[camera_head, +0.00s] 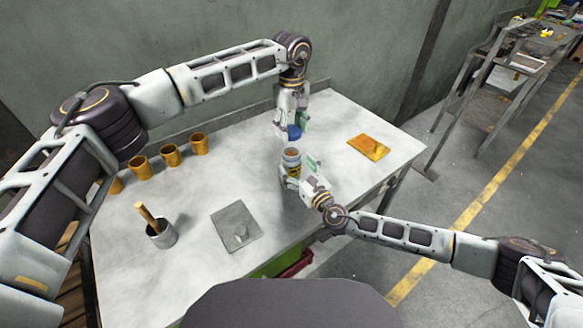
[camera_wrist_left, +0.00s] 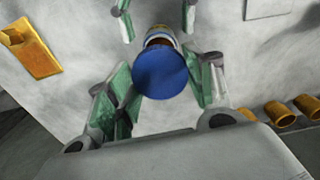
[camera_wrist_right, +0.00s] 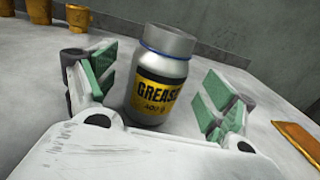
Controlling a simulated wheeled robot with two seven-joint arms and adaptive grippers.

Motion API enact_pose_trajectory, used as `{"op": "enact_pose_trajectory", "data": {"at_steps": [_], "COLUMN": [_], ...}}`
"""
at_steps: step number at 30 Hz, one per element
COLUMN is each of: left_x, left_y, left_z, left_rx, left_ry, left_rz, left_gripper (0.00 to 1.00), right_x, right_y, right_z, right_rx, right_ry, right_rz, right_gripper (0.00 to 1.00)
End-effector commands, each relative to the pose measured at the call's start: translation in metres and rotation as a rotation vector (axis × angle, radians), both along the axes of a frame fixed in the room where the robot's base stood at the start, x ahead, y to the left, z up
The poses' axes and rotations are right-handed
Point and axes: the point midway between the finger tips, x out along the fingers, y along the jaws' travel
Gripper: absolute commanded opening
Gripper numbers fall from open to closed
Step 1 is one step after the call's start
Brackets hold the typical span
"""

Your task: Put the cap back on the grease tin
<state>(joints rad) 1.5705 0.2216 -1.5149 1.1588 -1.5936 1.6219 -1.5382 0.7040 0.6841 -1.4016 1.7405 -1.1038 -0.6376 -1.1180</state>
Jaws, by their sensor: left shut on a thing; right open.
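The grease tin (camera_head: 291,160) is a grey jar with a yellow label, standing upright on the table. Its label reads GREASE in the right wrist view (camera_wrist_right: 158,92). Its top shows brownish and uncovered in the head view. The blue cap (camera_head: 294,132) is held by my left gripper (camera_head: 290,129), which is shut on it. In the left wrist view the cap (camera_wrist_left: 161,76) sits between the fingers, with the tin (camera_wrist_left: 163,34) partly hidden behind it. My right gripper (camera_wrist_right: 158,80) is open, with one finger either side of the tin, gaps showing on both sides.
An orange tray (camera_head: 369,147) lies to the right of the tin. Several yellow cups (camera_head: 170,155) stand at the left back. A grey pot (camera_head: 161,235) with a wooden handle and a grey plate (camera_head: 236,227) are nearer the front. The wall runs behind the table.

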Motion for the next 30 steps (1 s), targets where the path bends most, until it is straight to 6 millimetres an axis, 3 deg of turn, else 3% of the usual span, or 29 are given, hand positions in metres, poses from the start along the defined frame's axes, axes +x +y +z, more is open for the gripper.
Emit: {"op": "enact_pose_trajectory", "data": {"at_steps": [12,24,30], "left_x": [0.0,0.0,0.0], "left_y": [0.0,0.0,0.0], "left_z": [0.0,0.0,0.0], "left_rx": [0.0,0.0,0.0], "left_ry": [0.0,0.0,0.0], "left_rz": [0.0,0.0,0.0], "left_gripper": [0.33,0.33,0.33], "right_x": [0.03,0.033,0.033], "right_y": [0.017,0.018,0.018], "right_z": [0.0,0.0,0.0], "right_rx": [0.001,0.0,0.001], "right_ry": [0.0,0.001,0.0], "right_rz": [0.0,0.0,0.0], "right_gripper": [0.84,0.84,0.6]}}
